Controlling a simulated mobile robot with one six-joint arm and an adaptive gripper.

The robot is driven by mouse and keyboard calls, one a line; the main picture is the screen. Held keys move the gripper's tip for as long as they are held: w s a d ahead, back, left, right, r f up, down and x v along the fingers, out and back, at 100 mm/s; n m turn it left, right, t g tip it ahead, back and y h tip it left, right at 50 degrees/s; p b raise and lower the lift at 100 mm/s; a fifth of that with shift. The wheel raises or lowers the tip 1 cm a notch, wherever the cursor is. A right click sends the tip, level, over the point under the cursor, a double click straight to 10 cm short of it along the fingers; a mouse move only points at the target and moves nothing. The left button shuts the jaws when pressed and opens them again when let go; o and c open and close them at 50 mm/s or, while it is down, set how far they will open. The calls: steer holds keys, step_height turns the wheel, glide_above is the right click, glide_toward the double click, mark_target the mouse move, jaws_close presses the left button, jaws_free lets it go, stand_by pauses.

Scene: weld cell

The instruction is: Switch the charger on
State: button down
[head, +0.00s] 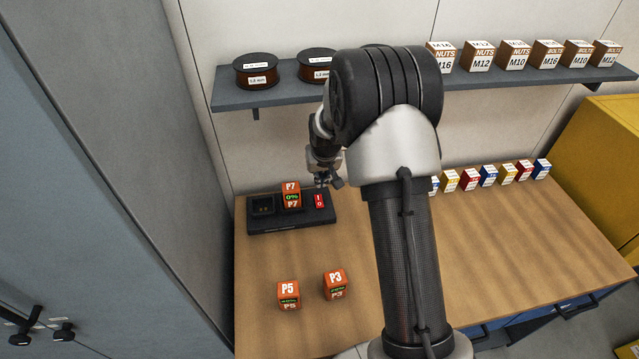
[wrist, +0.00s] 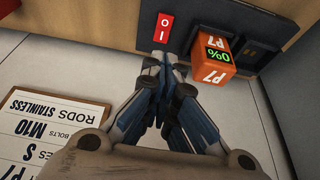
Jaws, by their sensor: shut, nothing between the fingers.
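The dark charger (head: 285,222) stands at the back left of the bench. An orange P7 battery (head: 291,196) sits in one of its bays, its display reading 0%. The bay to its left is empty. The red rocker switch (head: 319,200), marked I and O, is at the charger's right end. In the wrist view the switch (wrist: 165,33) is just beyond my shut fingertips (wrist: 160,60), with the P7 battery (wrist: 208,62) beside them. I cannot tell whether the fingertips touch the switch, or which side is pressed. In the head view my gripper (head: 328,181) is above the switch.
Orange batteries P5 (head: 288,294) and P3 (head: 335,284) stand on the bench (head: 430,270) in front of the charger. A shelf (head: 290,96) with spools and boxes hangs above. Small coloured boxes (head: 488,176) line the back right. A printed sheet (wrist: 45,135) shows in the wrist view.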

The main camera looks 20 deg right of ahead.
mark_target(318, 195)
steer(key=v, duration=0.2)
steer(key=shift+s+r, duration=0.2)
steer(key=shift+r, duration=0.1)
steer(key=shift+w+r+p, duration=0.25)
steer(key=shift+w+p, duration=0.15)
steer(key=shift+p, duration=0.15)
steer(key=shift+f, duration=0.15)
steer(key=b+x, duration=0.1)
steer(key=x, duration=1.2)
steer(key=shift+w+f, duration=0.15)
steer(key=shift+f, duration=0.2)
